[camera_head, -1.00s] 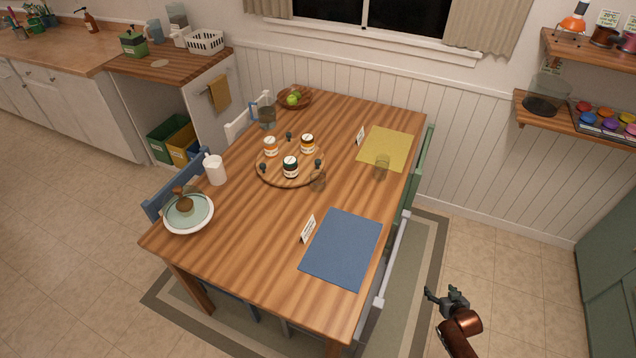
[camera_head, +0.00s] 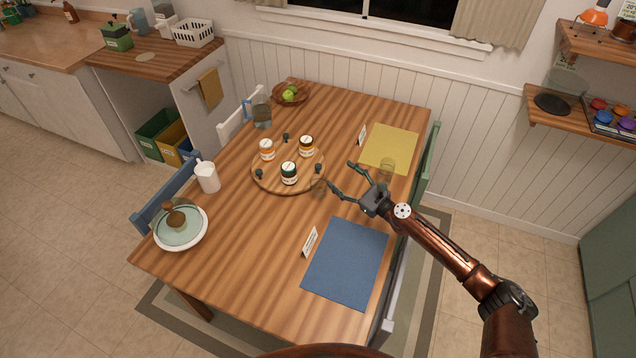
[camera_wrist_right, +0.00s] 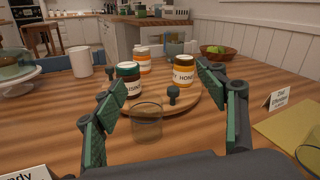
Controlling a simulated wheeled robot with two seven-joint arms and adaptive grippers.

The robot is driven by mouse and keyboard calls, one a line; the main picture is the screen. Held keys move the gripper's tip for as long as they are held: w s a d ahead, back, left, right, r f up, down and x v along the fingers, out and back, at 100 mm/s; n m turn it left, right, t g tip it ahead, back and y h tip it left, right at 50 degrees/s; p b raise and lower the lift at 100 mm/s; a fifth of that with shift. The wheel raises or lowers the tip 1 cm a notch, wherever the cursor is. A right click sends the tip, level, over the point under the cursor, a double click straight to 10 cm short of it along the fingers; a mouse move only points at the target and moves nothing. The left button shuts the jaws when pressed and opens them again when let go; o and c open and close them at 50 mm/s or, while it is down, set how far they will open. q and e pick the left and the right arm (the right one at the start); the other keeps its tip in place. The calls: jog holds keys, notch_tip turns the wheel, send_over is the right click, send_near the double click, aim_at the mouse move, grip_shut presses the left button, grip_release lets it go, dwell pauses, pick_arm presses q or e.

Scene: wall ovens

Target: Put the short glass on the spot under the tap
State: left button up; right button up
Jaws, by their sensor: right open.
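A short clear glass (camera_head: 319,187) stands upright at the near-right edge of the round wooden turntable (camera_head: 262,183). My right gripper (camera_head: 341,178) is open and empty over the table, its fingers pointing at this glass. In the right wrist view the glass (camera_wrist_right: 147,122) shows between the two spread fingers, apparently just ahead of them. A second clear glass (camera_head: 387,170) stands at the yellow mat, and a third (camera_head: 262,115) at the table's far left. A pale round spot (camera_head: 146,57) lies on the left wooden counter; I cannot make out a tap clearly. My left gripper is not in view.
Jars, including a honey jar (camera_wrist_right: 183,72), stand on the turntable with dark knobs around its edge. A white mug (camera_head: 207,177), a cake stand (camera_head: 180,228), a fruit bowl (camera_head: 291,94), a blue mat (camera_head: 345,262) and cards are also on the table. Chairs surround it.

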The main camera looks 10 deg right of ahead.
aim_at(325, 186)
jog(key=a+f+m+b, duration=0.1)
jog(key=f, duration=0.1)
jog(key=a+f+m+b, duration=0.1)
jog(key=f+b, duration=0.1)
jog(key=f, duration=0.1)
jog(key=a+f+m+b, duration=0.1)
jog(key=f, duration=0.2)
jog(key=shift+w+f, duration=0.1)
jog(key=shift+f+b, duration=0.35)
jog(key=shift+b, duration=0.1)
jog(key=shift+w+a+r, duration=0.3)
jog(key=shift+w, duration=0.2)
jog(key=shift+w+a+r, duration=0.1)
jog(key=shift+w+a, duration=0.2)
jog(key=shift+w, duration=0.1)
jog(key=b+x, duration=0.1)
jog(key=x, duration=0.3)
jog(key=shift+w+a, duration=0.45)
jog(key=shift+w, duration=0.05)
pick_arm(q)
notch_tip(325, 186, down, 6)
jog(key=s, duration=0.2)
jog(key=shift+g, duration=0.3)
